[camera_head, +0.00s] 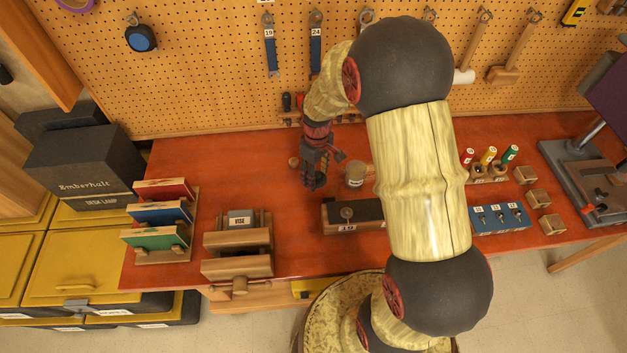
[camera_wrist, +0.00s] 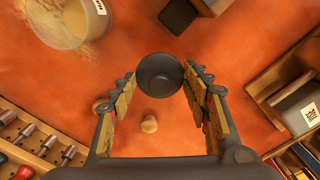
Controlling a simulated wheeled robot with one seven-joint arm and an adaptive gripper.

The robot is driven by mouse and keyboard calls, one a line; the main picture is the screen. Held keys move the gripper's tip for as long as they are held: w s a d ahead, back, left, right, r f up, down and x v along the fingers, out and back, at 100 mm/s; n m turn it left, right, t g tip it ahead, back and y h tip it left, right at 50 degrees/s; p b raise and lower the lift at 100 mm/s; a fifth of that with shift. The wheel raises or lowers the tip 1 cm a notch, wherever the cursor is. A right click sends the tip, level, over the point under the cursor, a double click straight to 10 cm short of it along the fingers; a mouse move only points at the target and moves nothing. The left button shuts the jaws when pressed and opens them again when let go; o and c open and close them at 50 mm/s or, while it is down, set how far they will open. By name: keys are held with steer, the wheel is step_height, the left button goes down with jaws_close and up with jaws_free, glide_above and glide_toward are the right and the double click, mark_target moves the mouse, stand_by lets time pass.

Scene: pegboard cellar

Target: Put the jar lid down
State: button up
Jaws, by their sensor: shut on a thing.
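The jar lid (camera_wrist: 160,73) is a round dark grey disc with a raised rim, held between my fingertips in the wrist view. My gripper (camera_wrist: 161,82) is shut on it. In the head view my gripper (camera_head: 314,180) points down over the red-orange bench (camera_head: 190,170), left of the jar; the lid is hard to make out there. The jar (camera_head: 355,174) stands on the bench with a pale label, and it also shows in the wrist view (camera_wrist: 65,22), apart from the lid. I cannot tell the lid's exact height above the bench.
A small wooden knob (camera_head: 293,162) lies left of my gripper. A wooden box with a dark top (camera_head: 345,215) stands nearer the front. A wooden vise (camera_head: 237,265) and a rack of coloured boards (camera_head: 165,258) are at left. A pegboard (camera_head: 200,80) rises behind.

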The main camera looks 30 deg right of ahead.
steer(key=shift+w+f, duration=0.8)
steer(key=shift+f, duration=1.7)
steer(key=shift+f+b, duration=0.2)
steer(key=shift+b, duration=0.15)
steer(key=o, duration=0.9)
steer(key=shift+o, duration=0.6)
steer(key=shift+r, duration=0.2)
